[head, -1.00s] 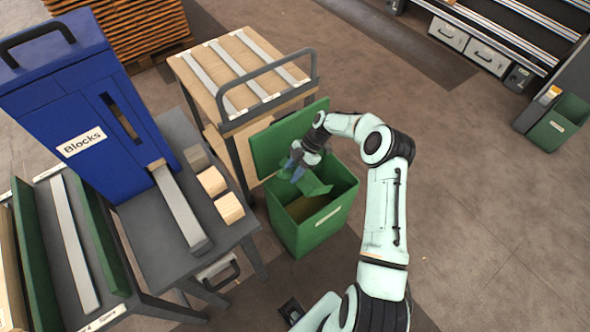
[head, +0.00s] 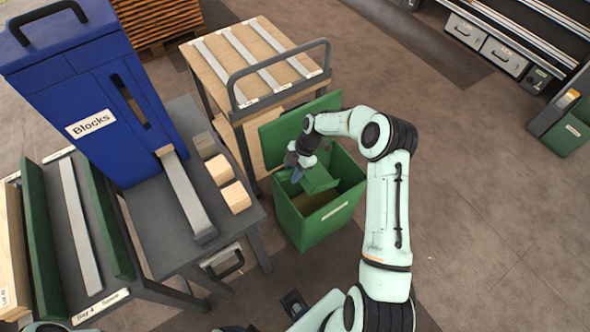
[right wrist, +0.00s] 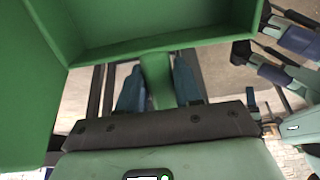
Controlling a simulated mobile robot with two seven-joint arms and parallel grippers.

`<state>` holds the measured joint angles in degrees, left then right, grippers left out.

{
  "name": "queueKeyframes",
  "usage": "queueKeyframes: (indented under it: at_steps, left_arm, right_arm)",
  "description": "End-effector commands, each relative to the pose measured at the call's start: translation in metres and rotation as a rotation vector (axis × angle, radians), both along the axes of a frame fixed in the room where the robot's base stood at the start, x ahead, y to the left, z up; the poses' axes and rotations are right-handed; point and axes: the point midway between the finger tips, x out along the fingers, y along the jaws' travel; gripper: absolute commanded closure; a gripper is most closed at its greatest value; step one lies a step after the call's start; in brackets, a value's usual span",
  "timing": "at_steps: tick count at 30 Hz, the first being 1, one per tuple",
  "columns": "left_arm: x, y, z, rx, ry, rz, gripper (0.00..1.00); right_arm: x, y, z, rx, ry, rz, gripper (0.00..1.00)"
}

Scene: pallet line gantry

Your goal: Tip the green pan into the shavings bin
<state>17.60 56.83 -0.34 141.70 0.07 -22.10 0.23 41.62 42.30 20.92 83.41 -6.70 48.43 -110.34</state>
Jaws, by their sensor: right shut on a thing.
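The green pan (head: 319,179) is at the mouth of the shavings bin (head: 318,226), tilted over its opening. The bin is a green box with its lid (head: 285,128) standing open at the back and a pale label on its front. My right gripper (head: 297,170) is shut on the pan's handle. In the right wrist view the green handle (right wrist: 157,82) sits between the blue fingers, and the pan's floor and walls (right wrist: 160,28) fill the top. My left gripper does not show.
A wooden-topped cart (head: 250,62) with a grey handle stands behind the bin. To the left are a grey table (head: 150,232) with wooden blocks (head: 236,197) and a blue Blocks dispenser (head: 80,95). Open floor lies to the right. Another green bin (head: 570,132) is far right.

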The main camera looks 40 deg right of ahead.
Motion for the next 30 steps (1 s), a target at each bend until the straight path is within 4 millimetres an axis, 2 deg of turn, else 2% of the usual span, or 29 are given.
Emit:
queueKeyframes:
  at_steps: [30]
  left_arm:
    - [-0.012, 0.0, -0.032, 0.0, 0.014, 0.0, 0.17]
  right_arm:
    - [0.002, 0.024, -0.031, -0.252, 0.027, 0.003, 1.0]
